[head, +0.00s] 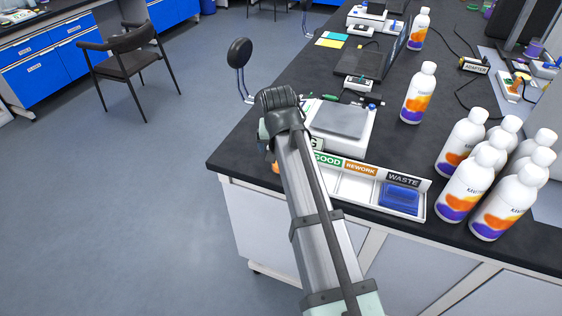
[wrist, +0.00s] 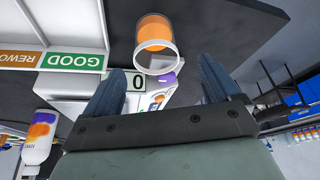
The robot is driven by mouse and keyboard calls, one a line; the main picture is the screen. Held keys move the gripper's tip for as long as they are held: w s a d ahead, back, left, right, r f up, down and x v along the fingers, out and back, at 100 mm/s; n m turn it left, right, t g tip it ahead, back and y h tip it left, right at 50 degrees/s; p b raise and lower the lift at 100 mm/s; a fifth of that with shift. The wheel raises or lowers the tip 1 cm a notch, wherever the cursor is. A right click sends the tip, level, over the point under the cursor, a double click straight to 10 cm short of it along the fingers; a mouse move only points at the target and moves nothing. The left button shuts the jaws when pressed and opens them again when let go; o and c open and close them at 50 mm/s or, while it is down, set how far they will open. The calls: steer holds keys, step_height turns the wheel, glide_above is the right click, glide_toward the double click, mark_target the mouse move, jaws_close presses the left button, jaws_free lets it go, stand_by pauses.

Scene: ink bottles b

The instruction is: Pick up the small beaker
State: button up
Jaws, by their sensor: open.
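The small beaker (wrist: 155,62) is clear, with orange contents, and shows at the top middle of the wrist view. It appears to stand on the black bench top, beside the sorting tray and near the scale. In the head view only a bit of orange (head: 276,168) that looks like it shows left of my arm; my arm hides the rest. My gripper (wrist: 161,68) is open, with one finger to each side of the beaker's line in the wrist view. Nothing is held, and the beaker looks beyond the fingertips. In the head view my wrist hides the fingers.
A white scale (head: 342,120) stands behind the tray (head: 421,211), which is labelled GOOD, REWORK and WASTE. A blue item (head: 400,197) lies in the WASTE section. Several white bottles (head: 465,192) crowd the right; another bottle (head: 419,93) stands nearer the scale. The bench edge is close on the left.

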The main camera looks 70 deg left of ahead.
steer(key=shift+w+x, duration=0.15)
steer(key=shift+x, duration=2.25)
steer(key=shift+w+x, duration=0.15)
steer(key=shift+x, duration=2.2)
steer(key=shift+d, duration=0.1)
steer(key=c, duration=1.1)
